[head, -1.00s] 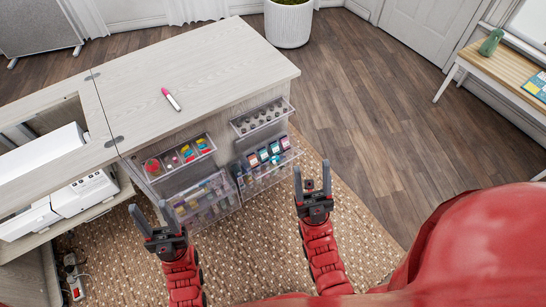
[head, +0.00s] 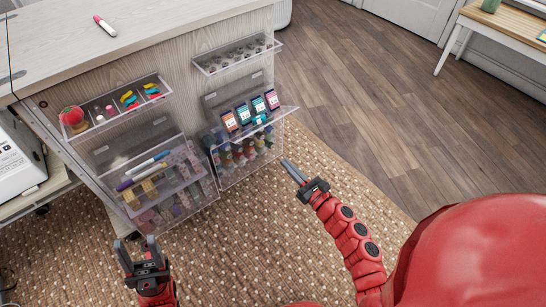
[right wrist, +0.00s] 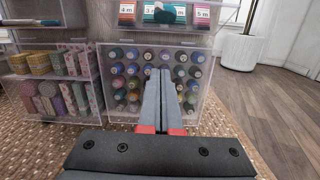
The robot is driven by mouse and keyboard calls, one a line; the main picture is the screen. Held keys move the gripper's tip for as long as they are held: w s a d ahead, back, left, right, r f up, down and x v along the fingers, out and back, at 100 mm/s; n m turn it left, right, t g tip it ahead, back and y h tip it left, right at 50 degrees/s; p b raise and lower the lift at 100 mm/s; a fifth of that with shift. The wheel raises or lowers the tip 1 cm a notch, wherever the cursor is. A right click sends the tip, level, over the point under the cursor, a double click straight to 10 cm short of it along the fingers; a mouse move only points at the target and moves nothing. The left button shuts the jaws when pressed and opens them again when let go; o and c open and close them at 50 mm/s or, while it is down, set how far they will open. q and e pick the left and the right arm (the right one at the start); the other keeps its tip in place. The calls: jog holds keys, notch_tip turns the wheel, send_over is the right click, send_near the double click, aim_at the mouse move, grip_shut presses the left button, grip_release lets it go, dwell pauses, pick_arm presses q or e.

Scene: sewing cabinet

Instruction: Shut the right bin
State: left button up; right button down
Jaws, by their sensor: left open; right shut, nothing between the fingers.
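The right bin (head: 284,121) is a clear box low on the cabinet's front, holding several coloured thread spools. My left gripper (head: 136,252) is open and empty, below the left bin.
Narrow clear trays (head: 112,120) and (head: 238,64) sit above the bins. A pink-capped marker (head: 105,26) lies on the cabinet top.

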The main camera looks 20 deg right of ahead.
jog(key=w+a+r+b, duration=0.2)
jog(key=w+r, duration=0.1)
jog(key=w, duration=0.5)
jog(key=shift+a+r, duration=0.15)
jog(key=shift+r, duration=0.2)
jog(key=shift+r, duration=0.1)
dwell(0.3)
